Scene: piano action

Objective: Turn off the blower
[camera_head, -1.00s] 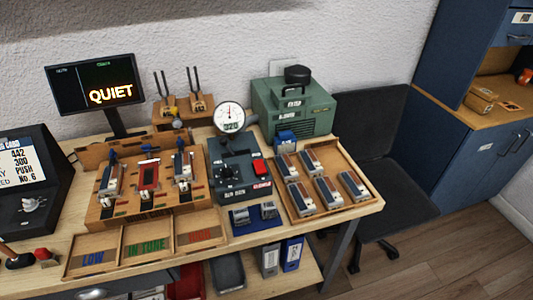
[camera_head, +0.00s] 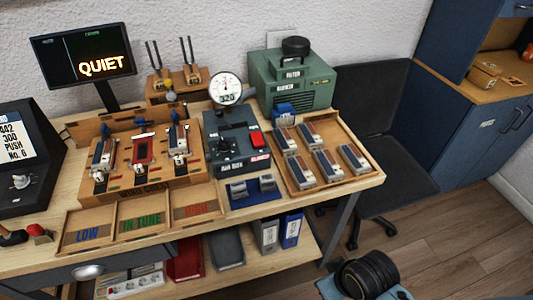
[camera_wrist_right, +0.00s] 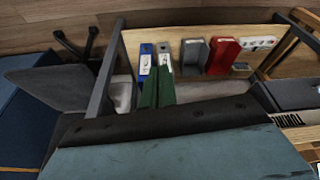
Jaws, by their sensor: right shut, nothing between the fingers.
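The green blower box (camera_head: 292,82), with a black round cap on top, stands at the back of the bench. A round dial gauge (camera_head: 226,89) rises above the control box. The small labels are too blurred to read surely. In the right wrist view my right gripper (camera_wrist_right: 157,88) shows as two green fingers shut together and empty, with the bench's lower shelf beyond. It is apart from the switch. My left gripper is not in view.
A monitor (camera_head: 85,55) reads QUIET. A wooden tray (camera_head: 351,138) of several small blocks lies right of the control box, and a blue stand (camera_head: 252,193) in front. A black chair (camera_head: 385,130) is at the right. Binders (camera_head: 290,229) stand on the lower shelf.

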